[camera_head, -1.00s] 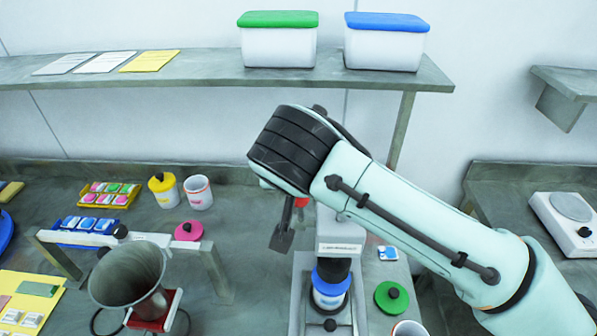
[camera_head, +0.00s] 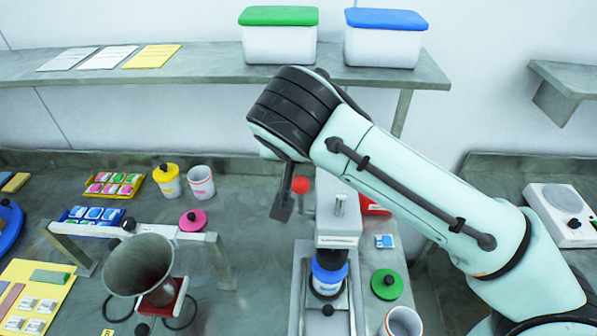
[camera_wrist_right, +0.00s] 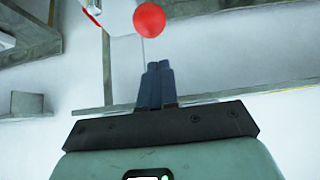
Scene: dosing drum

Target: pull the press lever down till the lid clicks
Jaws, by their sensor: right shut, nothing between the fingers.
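The press (camera_head: 337,228) stands on the bench in the head view, with a pale head and a grey base. Its lever's red ball knob (camera_head: 301,185) shows just right of my right gripper (camera_head: 281,210). A white jar with a blue lid (camera_head: 329,277) stands upright under the press's black ram. My right gripper is shut and empty. In the right wrist view, its fingers (camera_wrist_right: 157,85) are together and the red knob (camera_wrist_right: 149,19) lies beyond the tips, apart from them in the picture. The lever's rod is mostly hidden. My left gripper is not in view.
A green lid (camera_head: 386,284) and an open white cup (camera_head: 402,322) are right of the press. A funnel (camera_head: 140,266) on a stand is at left. A shelf (camera_head: 200,70) with two lidded boxes runs behind. A scale (camera_head: 563,213) stands at far right.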

